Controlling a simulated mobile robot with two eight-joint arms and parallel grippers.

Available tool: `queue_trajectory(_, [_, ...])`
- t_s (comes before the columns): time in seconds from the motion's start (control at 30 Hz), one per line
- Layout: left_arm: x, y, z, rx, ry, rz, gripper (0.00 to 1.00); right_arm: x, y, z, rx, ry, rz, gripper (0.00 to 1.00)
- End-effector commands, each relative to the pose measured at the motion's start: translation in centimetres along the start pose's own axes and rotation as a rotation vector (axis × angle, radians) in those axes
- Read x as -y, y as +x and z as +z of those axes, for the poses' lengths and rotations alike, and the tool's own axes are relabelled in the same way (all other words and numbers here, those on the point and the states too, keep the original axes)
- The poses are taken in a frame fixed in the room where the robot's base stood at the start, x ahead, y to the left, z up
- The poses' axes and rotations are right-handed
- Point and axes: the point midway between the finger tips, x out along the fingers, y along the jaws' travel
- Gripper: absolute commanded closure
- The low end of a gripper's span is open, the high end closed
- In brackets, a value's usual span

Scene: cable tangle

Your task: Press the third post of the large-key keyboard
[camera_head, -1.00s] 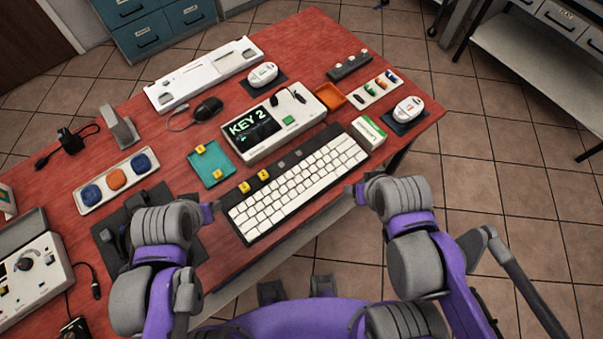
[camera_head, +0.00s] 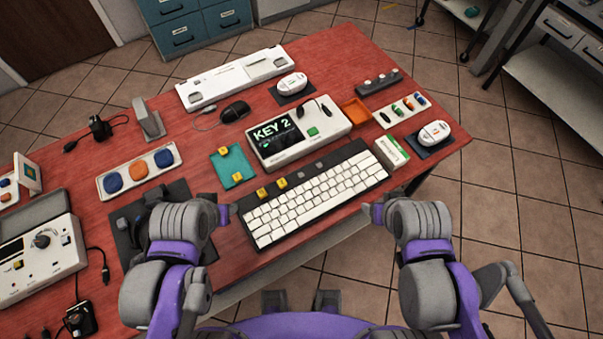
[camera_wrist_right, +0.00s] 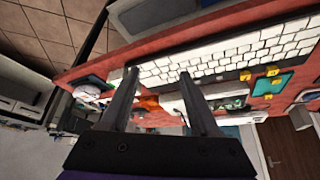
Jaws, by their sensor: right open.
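The large-key keyboard (camera_head: 318,203) has white keys and a dark frame, and lies near the table's front edge. Along its back strip are two yellow caps, the left one (camera_head: 262,193) and the right one (camera_head: 282,183), then small grey posts, one (camera_head: 319,165) farther right. My left gripper (camera_head: 226,213) is just off the keyboard's left end; its jaws are too small to judge. My right gripper (camera_head: 372,212) is open and empty in front of the keyboard's right part. In the right wrist view its two fingers (camera_wrist_right: 158,74) are spread, with the keyboard (camera_wrist_right: 225,52) beyond them.
A console (camera_head: 300,133) behind the keyboard shows "KEY 2". A teal tray (camera_head: 229,163) with yellow caps lies left of it. A green-and-white box (camera_head: 392,152) stands by the keyboard's right end. A white keyboard-like unit (camera_head: 232,77) lies at the back.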

Motion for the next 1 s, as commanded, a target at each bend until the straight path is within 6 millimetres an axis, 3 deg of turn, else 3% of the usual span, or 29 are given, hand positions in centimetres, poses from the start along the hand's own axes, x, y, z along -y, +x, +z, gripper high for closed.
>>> queue_trajectory(0.33, [0.00,0.00,0.00,0.000,0.000,0.000,0.50,0.00,0.00,0.00,0.000,0.000,0.000,0.39])
queue_trajectory(0.67, [0.00,0.00,0.00,0.000,0.000,0.000,0.50,0.00,0.00,0.00,0.000,0.000,0.000,0.99])
queue_trajectory(1.0, [0.00,0.00,0.00,0.000,0.000,0.000,0.50,0.00,0.00,0.00,0.000,0.000,0.000,1.00])
